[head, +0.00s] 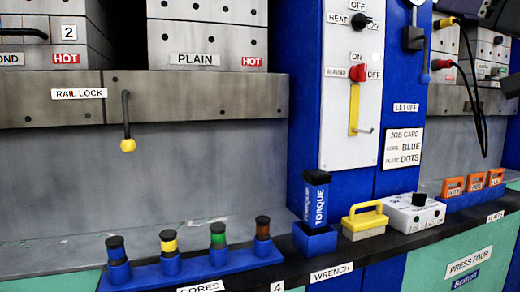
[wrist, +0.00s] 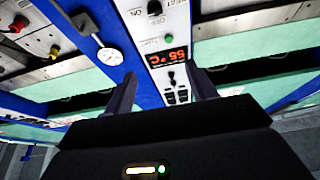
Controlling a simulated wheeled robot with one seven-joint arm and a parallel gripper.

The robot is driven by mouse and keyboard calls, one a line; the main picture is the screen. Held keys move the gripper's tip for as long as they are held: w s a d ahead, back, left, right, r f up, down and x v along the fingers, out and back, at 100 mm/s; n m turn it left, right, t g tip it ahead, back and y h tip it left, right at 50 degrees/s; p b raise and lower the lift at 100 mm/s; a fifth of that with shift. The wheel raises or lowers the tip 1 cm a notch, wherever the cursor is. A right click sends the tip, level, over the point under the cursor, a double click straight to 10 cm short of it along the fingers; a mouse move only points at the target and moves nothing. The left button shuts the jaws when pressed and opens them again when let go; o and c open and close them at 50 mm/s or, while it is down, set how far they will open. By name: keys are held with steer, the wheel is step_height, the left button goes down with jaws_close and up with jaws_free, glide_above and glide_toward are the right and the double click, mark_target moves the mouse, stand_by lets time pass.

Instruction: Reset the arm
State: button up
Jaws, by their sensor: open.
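My gripper (wrist: 163,75) shows in the wrist view with its two dark fingers spread apart. Nothing is held between them. Behind the fingers is a white press panel with a red display (wrist: 168,57) reading about 55 °C, and a round white gauge (wrist: 110,56) is to its left. The fingers appear apart from the panel. In the head view I cannot make out the gripper; a dark shape at the top right corner is cut off by the frame.
On the dark front ledge (head: 292,262) stand a blue rack of cores (head: 190,264), a torque wrench (head: 316,200) in its holder, a yellow-handled block (head: 365,220), a white box (head: 412,214) and orange plates (head: 476,183). A rail lock lever (head: 126,118) hangs at left. Black cables hang at upper right.

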steer(key=w+a+f+m+g+h, duration=0.1)
steer(key=a+f+m+g, duration=0.2)
steer(key=f, duration=0.6)
steer(key=a+f+g+h, duration=0.1)
steer(key=a+f+g, duration=0.1)
steer(key=a+f, duration=0.45)
steer(key=w+a+f+m+g+h, duration=0.1)
steer(key=a+f+m+g, duration=0.15)
steer(key=f, duration=0.85)
steer(key=s+a+f+g+h, duration=0.1)
steer(key=s+f, duration=0.4)
steer(key=f, duration=0.5)
steer(key=s+a+f+n+g+h, duration=0.1)
steer(key=s+f+g, duration=0.3)
steer(key=f, duration=0.6)
steer(key=s+a+f+g+h+p, duration=0.1)
steer(key=s+a+f+g+h, duration=0.1)
steer(key=s+f, duration=0.4)
step_height(320, 180, down, 4)
steer(key=shift+s+f+n+g+h, duration=0.15)
steer(key=shift+s+n+g+h, duration=0.25)
steer(key=shift+g, duration=0.15)
